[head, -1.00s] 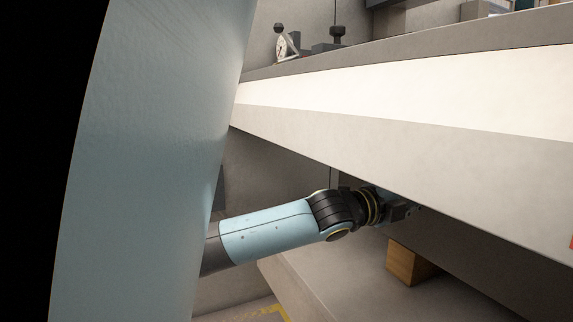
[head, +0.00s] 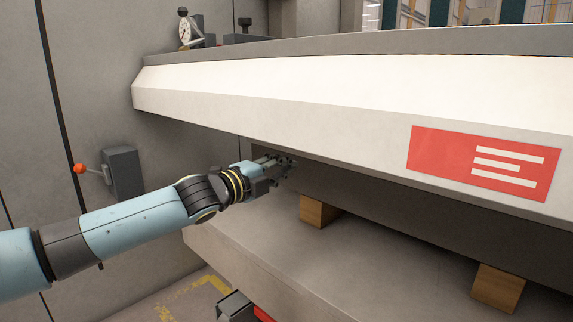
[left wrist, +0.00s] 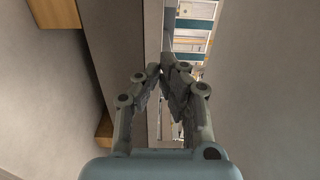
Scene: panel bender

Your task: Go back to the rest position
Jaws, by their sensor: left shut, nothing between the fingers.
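My left arm comes in from the left in the head view, and its gripper (head: 284,163) is at the gap under the white beam of the panel bender (head: 300,100). The gripper is above the grey lower bed (head: 350,250). In the left wrist view the left fingers (left wrist: 165,78) come together at their tips, with nothing seen between them. The gripper is shut and empty. My right gripper is in neither view.
Wooden blocks (head: 318,211) and (head: 498,287) stand on the lower bed. A red label (head: 478,163) is on the beam. A dial gauge (head: 186,32) stands on top. A grey box with an orange-knobbed lever (head: 124,172) is on the left wall.

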